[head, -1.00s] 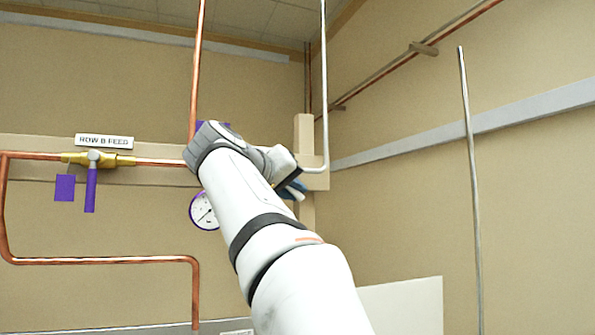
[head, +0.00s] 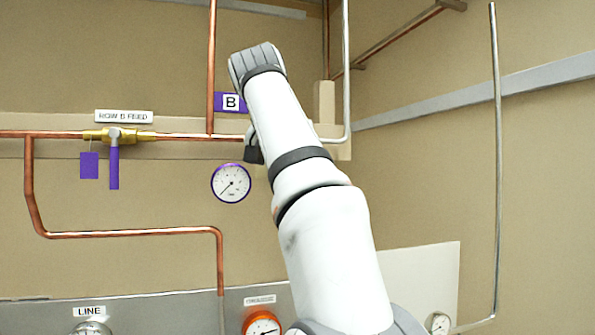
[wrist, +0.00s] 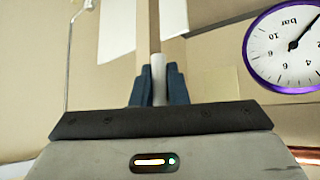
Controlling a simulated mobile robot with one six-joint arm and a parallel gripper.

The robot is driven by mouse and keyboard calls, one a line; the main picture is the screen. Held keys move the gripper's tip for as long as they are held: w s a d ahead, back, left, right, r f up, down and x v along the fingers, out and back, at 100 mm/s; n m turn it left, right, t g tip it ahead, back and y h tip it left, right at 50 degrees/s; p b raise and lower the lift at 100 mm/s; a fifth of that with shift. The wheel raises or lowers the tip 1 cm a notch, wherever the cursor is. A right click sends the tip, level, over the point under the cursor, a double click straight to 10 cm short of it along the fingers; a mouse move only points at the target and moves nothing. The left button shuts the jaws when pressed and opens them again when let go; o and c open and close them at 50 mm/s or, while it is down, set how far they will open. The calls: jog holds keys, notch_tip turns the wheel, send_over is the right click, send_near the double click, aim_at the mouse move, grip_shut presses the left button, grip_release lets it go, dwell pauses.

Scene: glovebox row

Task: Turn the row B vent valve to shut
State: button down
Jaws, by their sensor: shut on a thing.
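In the wrist view my gripper (wrist: 158,82) has its blue fingers shut on a pale grey bar-shaped handle (wrist: 158,66). The bar stands upright in that picture, between the two fingers. In the head view my gripper (head: 253,153) shows only as a dark part beside my arm, and its fingertips are hidden. A purple plate marked B (head: 231,103) is on the wall just left of my arm. The vent valve body is hidden behind my arm, so I cannot tell its position or see how the bar joins it.
A brass valve with a hanging purple lever (head: 114,166) sits left under a ROW B FEED label (head: 124,116). A purple-rimmed gauge (head: 231,183) is close to my gripper and shows in the wrist view (wrist: 284,46). Copper pipes (head: 130,233) and a steel pipe (head: 497,170) flank my arm.

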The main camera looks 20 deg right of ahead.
jog(key=shift+a+y, duration=0.15)
jog(key=shift+y, duration=0.25)
jog(key=c, duration=1.4)
grip_release()
jog(key=shift+c, duration=0.2)
jog(key=shift+a+r, duration=0.1)
jog(key=s+a+r+b, duration=0.2)
jog(key=s+a, duration=0.6)
jog(key=s, duration=0.3)
jog(key=shift+a+b, duration=0.2)
jog(key=shift+b, duration=0.1)
